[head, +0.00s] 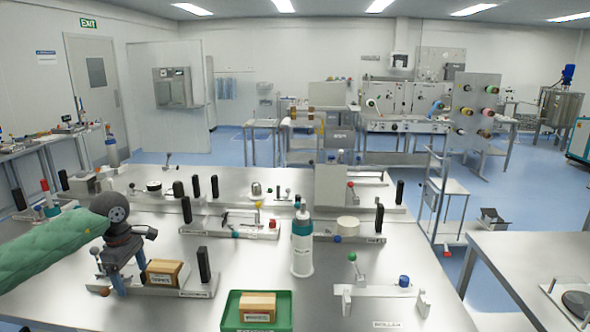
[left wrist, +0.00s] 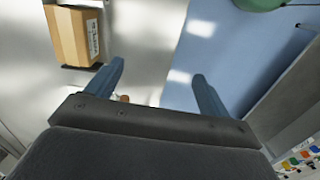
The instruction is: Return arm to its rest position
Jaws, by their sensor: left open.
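My left arm, in a green quilted sleeve, comes in from the left in the head view. Its dark wrist and blue-grey gripper (head: 124,279) hang over the front left of the steel table (head: 200,308). The gripper is beside a cardboard box (head: 166,273), to the box's left. In the left wrist view the two blue fingers (left wrist: 158,72) stand wide apart with nothing held between them. The cardboard box (left wrist: 75,35) shows at the upper left there, apart from the fingers. My right gripper does not show.
A green tray (head: 285,311) with another box stands at the front. A white bottle (head: 302,245) stands mid-table. Several fixtures with black posts (head: 204,264) rise behind and beside my gripper. A second table (head: 510,262) is at the right.

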